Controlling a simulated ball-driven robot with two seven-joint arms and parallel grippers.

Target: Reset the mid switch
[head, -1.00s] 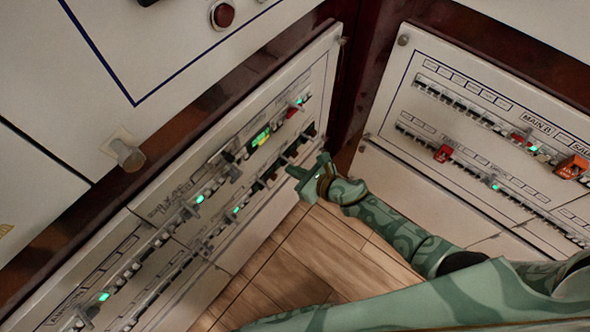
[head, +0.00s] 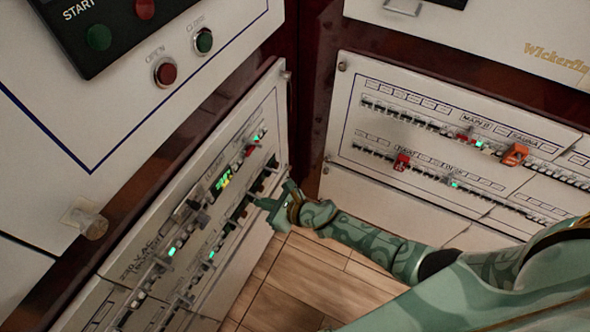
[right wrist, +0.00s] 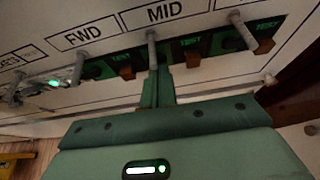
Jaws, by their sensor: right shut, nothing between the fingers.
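The mid switch (right wrist: 152,48) is a grey lever under the MID label (right wrist: 166,13) in the right wrist view. Its lower end meets or overlaps the tip of my right gripper (right wrist: 157,85); I cannot tell whether they touch. The right gripper's green fingers are shut and empty. In the head view, my right gripper (head: 266,205) is at the lower right of the left-hand breaker panel (head: 262,110), close to its lower switch row. The mid switch is too small to tell there. My left gripper is not in view.
The FWD lever (right wrist: 78,68) stands left of the mid switch, and another lever (right wrist: 240,28) stands right of it. Brown buttons (right wrist: 192,60) marked TEST sit between them. A second breaker panel (head: 440,150) stands at the right, above a wooden floor (head: 300,280).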

